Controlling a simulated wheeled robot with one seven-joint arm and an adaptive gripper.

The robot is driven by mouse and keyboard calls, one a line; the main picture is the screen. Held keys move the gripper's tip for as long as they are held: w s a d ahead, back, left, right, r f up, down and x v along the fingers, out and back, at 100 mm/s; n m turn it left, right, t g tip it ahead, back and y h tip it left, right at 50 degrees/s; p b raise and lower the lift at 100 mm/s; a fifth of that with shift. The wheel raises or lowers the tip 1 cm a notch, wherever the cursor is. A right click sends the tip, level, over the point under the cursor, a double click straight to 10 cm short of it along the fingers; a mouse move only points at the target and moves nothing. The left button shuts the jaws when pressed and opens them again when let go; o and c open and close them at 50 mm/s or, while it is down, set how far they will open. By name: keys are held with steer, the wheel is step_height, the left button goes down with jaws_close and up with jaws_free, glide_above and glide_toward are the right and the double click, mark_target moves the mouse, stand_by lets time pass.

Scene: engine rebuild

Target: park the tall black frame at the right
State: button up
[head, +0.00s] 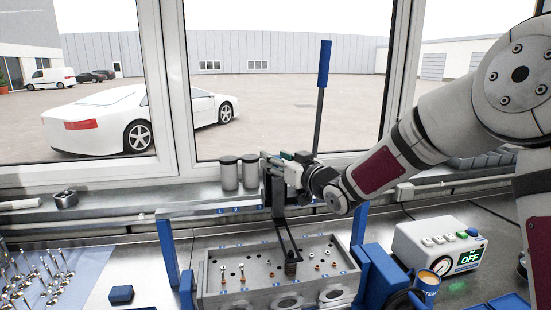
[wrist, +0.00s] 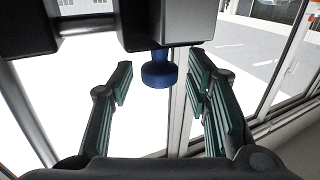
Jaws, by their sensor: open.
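The tall black frame (head: 279,195) stands over the grey cylinder head (head: 213,277) in the head view. Its thin black arm slopes down to a small coil on top of the head. A long dark lever with a blue handle (head: 324,64) rises beside my gripper, in front of the window. My gripper (head: 272,163) is open at the frame's upper part, partly hiding it. I cannot tell whether the fingers touch anything.
Blue posts (head: 167,250) flank the cylinder head. Two grey canisters (head: 229,173) stand on the sill, close left of my gripper. At the right is a white control box (head: 438,245) reading OFF. Valves lie on a blue mat (head: 85,262) at the left.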

steer(key=shift+w+a, duration=0.25)
steer(key=shift+w, duration=0.1)
jaws_close()
steer(key=w+d, duration=0.3)
steer(key=d, duration=0.7)
steer(key=w+d+b, duration=0.1)
steer(key=w+d, duration=0.2)
steer(key=d, duration=0.8)
jaws_free()
steer(key=shift+d, duration=0.15)
steer(key=v, duration=1.1)
steer(key=shift+s, duration=0.45)
